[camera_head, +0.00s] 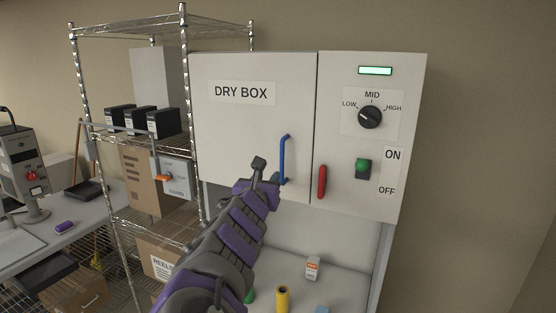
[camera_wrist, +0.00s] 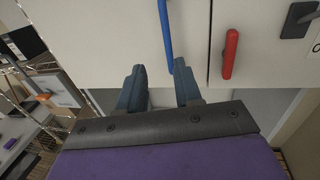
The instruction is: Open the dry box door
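The dry box door (camera_head: 245,130) is a white panel labelled "DRY BOX" and looks shut. Its blue vertical bar handle (camera_head: 283,160) is near the door's lower right edge. My gripper (camera_head: 266,171) is just left of the handle's lower end in the head view. In the wrist view, the two fingers of my gripper (camera_wrist: 160,82) are apart with nothing held. The lower end of the blue handle (camera_wrist: 165,30) appears between the fingertips, nearer the right one. I cannot tell whether they touch it.
A red handle (camera_head: 322,181) is right of the blue one, on the panel with the dial (camera_head: 369,117) and green switch (camera_head: 363,168). A wire rack (camera_head: 192,130) stands close on the left. Small items, including a yellow cylinder (camera_head: 282,299), sit below.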

